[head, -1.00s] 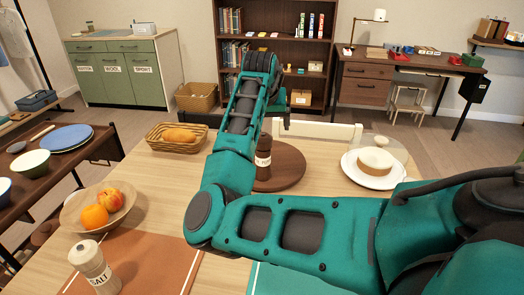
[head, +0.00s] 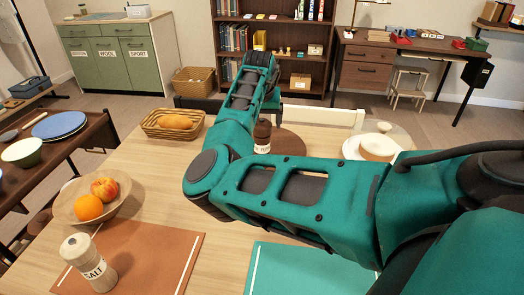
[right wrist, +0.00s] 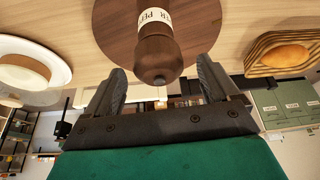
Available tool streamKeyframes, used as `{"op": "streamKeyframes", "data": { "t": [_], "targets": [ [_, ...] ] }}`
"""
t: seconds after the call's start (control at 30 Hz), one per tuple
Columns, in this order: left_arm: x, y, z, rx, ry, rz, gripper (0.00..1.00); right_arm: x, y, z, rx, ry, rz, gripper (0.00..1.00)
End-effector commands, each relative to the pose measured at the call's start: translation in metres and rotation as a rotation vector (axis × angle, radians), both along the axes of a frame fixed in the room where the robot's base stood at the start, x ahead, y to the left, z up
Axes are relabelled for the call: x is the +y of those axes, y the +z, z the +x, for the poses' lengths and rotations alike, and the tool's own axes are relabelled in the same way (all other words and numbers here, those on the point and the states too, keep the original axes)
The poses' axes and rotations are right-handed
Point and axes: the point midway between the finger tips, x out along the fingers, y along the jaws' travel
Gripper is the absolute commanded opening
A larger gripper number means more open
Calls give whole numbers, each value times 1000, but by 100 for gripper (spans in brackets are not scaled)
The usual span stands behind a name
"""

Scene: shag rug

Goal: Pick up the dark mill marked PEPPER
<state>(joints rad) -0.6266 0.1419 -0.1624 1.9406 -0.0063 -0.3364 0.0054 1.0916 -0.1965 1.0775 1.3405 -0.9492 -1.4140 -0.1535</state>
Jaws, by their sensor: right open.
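The dark brown mill (head: 262,132) stands upright on a round wooden board (head: 291,143) on the table; my arm hides its lower part in the head view. In the right wrist view the mill (right wrist: 156,50) shows its white label, partly readable as PEPPER. My right gripper (right wrist: 161,74) is open, with one finger on each side of the mill's top end in that view. I see no contact. In the head view my own forearm hides most of this gripper. My left gripper is not in view.
A pale SALT mill (head: 88,262) stands at the front left, beside a bowl (head: 70,207) of fruit. A bread basket (head: 150,126) is at the back left. A cake on a white plate (head: 353,148) is right of the board. A chair back (head: 325,116) stands beyond the table.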

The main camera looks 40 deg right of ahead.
Motion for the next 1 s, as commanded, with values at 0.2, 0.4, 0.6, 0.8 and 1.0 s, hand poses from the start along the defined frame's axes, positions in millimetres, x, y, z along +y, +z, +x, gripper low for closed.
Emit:
{"op": "streamKeyframes", "data": {
  "t": [0.2,0.4,0.6,0.8,1.0],
  "targets": [
    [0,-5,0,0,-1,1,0,-9,-30,6,1,1,0,88],
    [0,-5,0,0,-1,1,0,-11,-34,7,-1,0,-1,88],
    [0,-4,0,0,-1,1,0,-10,-34,7,0,0,0,80],
    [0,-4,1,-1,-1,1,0,-10,-34,7,0,0,0,61],
    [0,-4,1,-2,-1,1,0,-10,-34,7,0,0,0,41]
  ]
}}
